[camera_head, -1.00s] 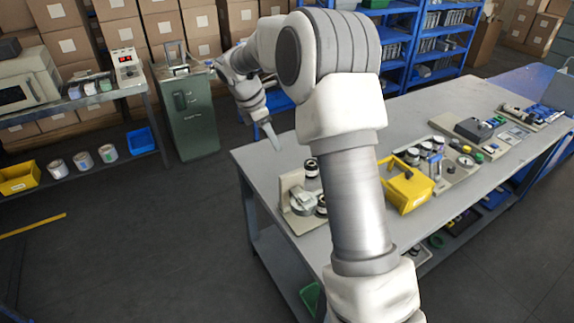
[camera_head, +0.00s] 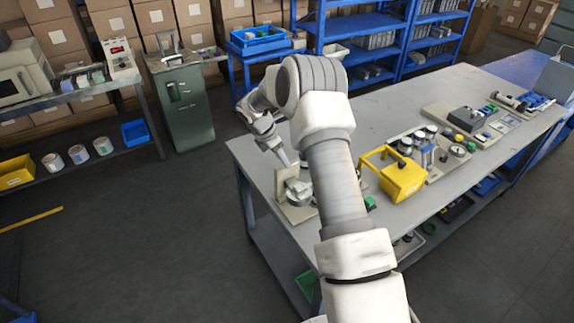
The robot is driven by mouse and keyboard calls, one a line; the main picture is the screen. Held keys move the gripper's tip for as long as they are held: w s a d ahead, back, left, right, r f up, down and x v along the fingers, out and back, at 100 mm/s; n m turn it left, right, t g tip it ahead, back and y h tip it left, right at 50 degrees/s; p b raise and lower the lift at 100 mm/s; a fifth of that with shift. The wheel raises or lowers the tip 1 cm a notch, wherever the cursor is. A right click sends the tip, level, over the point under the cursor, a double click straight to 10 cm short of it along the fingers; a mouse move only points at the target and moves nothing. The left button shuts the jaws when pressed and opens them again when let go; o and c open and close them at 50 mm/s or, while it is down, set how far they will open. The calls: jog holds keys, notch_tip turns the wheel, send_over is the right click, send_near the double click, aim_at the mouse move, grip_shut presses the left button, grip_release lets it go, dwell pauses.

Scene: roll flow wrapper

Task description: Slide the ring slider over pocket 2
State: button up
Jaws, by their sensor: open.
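A small beige fixture (camera_head: 295,212) stands near the left front corner of the grey workbench (camera_head: 420,128). It has an upright plate and a round grey metal part (camera_head: 298,190) on it. The ring slider and pocket 2 cannot be told apart at this size, and my arm hides the fixture's right side. My gripper (camera_head: 285,160) points down just above and behind the fixture. It is open with nothing visible in it. Whether it touches the fixture cannot be told.
A yellow open-handled box (camera_head: 403,180) stands right of my arm. Behind it is a beige tray with several round black-and-white parts (camera_head: 418,140). A dark device (camera_head: 468,120) sits farther right. The bench's middle back is clear. A green cabinet (camera_head: 183,105) stands left of the bench.

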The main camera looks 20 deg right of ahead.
aim_at(287, 181)
jog(key=shift+x, duration=2.65)
grip_shut()
